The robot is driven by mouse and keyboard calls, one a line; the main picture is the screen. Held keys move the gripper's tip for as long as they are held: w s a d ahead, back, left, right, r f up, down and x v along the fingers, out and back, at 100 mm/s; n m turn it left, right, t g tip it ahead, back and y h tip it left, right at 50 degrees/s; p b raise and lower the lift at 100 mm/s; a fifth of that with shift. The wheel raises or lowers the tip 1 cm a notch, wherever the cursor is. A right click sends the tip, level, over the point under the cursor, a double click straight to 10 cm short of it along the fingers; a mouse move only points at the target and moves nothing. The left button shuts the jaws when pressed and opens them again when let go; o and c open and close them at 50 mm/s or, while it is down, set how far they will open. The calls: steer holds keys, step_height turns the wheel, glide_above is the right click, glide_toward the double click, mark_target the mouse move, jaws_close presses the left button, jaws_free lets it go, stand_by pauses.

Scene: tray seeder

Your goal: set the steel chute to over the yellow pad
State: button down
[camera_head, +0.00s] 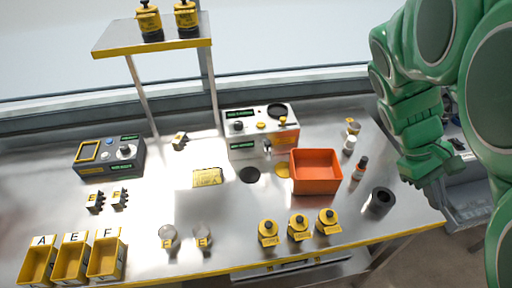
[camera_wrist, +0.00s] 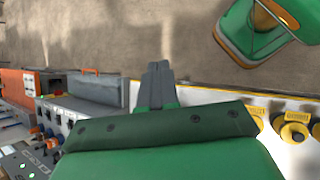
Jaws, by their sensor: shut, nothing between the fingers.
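The white seeder machine (camera_head: 245,152) stands at the back middle of the bench with a display, knobs and a dark round opening on top. A small steel-coloured part at its front (camera_head: 267,146) may be the steel chute; it is too small to be sure. The yellow pad (camera_head: 283,170) is a flat disc in front of the machine, partly hidden by the orange bin. A dark round pad (camera_head: 250,175) lies to its left. My gripper (camera_head: 440,196) is beyond the bench's right end, far from the machine. Its fingers, in the wrist view (camera_wrist: 157,85), are shut and empty.
The orange bin (camera_head: 316,185) stands right of the pads. Bottles (camera_head: 360,168) and a dark cylinder (camera_head: 380,201) stand near the bench's right end. Several yellow-topped jars (camera_head: 299,228) line the front. A raised shelf (camera_head: 152,38) stands back left.

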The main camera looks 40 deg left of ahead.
steer(key=w+a+f+n+t+h, duration=0.25)
steer(key=w+a+n, duration=0.3)
steer(key=a, duration=0.55)
steer(key=n+t+h, duration=0.2)
steer(key=n+t, duration=0.8)
glide_above(267, 147)
steer(key=s+d, duration=0.1)
steer(key=s, duration=0.4)
step_height(267, 147, down, 8)
steer(key=s+a+f+n+t+y, duration=0.3)
steer(key=s+a+f, duration=0.3)
steer(key=s+a, duration=0.4)
steer(key=shift+a+n+t, duration=0.3)
steer(key=shift+n+t, duration=0.25)
steer(key=shift+w, duration=0.1)
steer(key=x, duration=1.4)
